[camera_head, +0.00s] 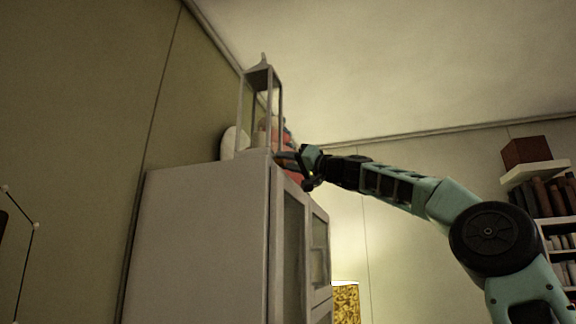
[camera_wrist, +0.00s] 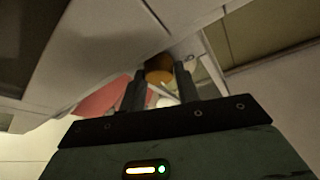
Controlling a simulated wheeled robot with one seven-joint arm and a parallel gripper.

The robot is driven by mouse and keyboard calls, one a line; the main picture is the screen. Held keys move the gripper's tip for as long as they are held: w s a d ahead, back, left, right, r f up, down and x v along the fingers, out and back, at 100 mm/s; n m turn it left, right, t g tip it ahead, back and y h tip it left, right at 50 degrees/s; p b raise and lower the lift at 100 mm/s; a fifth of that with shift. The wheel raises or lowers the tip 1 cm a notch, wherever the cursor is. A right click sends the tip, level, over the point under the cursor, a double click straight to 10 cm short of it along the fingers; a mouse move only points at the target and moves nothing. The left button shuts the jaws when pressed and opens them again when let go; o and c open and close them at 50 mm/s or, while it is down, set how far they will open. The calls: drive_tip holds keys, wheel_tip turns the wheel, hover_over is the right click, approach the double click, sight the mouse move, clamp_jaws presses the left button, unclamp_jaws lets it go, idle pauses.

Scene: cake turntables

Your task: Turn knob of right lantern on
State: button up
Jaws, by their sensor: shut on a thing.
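A tall pale lantern (camera_head: 244,103) with an open frame and pointed top stands on the cabinet in the head view. I see only this one lantern there. My gripper (camera_head: 281,158) reaches in from the right, at the lantern's base near the cabinet's top edge. In the wrist view, the two dark fingers of my gripper (camera_wrist: 160,82) stand a little apart, with a round brown-orange knob (camera_wrist: 159,66) between their tips. I take the gripper as shut on it. The fingers hide part of the knob, and its turned position cannot be told.
The cabinet (camera_head: 195,235) has glass-panelled doors below the lantern. A red object (camera_head: 296,173) and a white rounded object (camera_head: 228,143) are close to the lantern. A wall shelf with books (camera_head: 548,200) is at the far right. A yellow patterned lampshade (camera_head: 345,303) is low in the middle.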

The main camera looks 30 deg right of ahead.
drive_tip(key=shift+m+h, duration=0.4)
drive_tip(key=shift+m, duration=0.7)
drive_tip(key=o, duration=1)
drive_tip(key=shift+c, duration=0.2)
drive_tip(key=shift+f+n, duration=0.1)
drive_tip(key=shift+n, duration=0.2)
